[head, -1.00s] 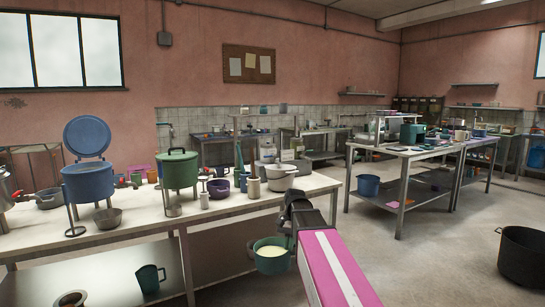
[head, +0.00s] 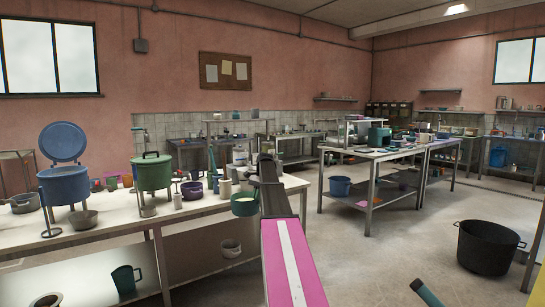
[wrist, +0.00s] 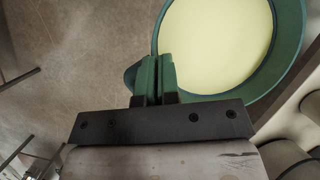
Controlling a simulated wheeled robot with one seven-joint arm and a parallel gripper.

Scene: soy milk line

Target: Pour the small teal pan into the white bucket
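The small teal pan (head: 244,206) is filled with pale cream liquid and looks about level in front of the left workbench. In the wrist view, the pan (wrist: 291,22) shows its round rim and the liquid close up. My gripper (wrist: 154,92) is shut on its teal handle. In the head view my arm covers the gripper and part of the pan. I cannot pick out the white bucket with certainty.
The left workbench (head: 110,233) carries a blue pot (head: 65,186), a green pot (head: 152,174) and several small vessels. A large black pot (head: 489,247) stands on the floor at right. A teal rod (head: 426,293) enters at the bottom. The middle floor is clear.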

